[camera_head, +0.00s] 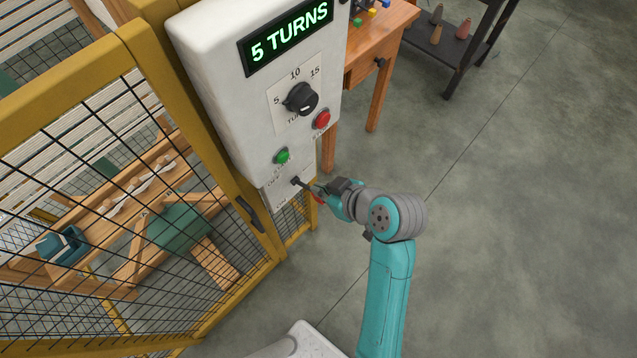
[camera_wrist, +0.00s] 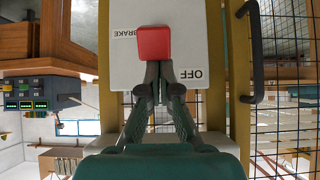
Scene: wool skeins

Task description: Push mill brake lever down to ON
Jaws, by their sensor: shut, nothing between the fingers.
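The brake lever (camera_head: 297,181) is a dark stem on the pale plate at the bottom of the white control box. Its red knob (camera_head: 319,199) shows beside my gripper (camera_head: 322,188). In the wrist view the red knob (camera_wrist: 153,43) lies just beyond the tips of my gripper (camera_wrist: 159,72), which are shut together and hold nothing. I cannot tell whether the tips touch the knob. The plate (camera_wrist: 120,72) carries the words BRAKE and OFF, upside down in the wrist view.
The white control box (camera_head: 215,60) has a "5 TURNS" display, a black dial (camera_head: 301,98), a red button (camera_head: 321,119) and a green button (camera_head: 282,156). A yellow mesh fence (camera_head: 145,70) stands left. A wooden table (camera_head: 385,40) stands behind. The floor right is clear.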

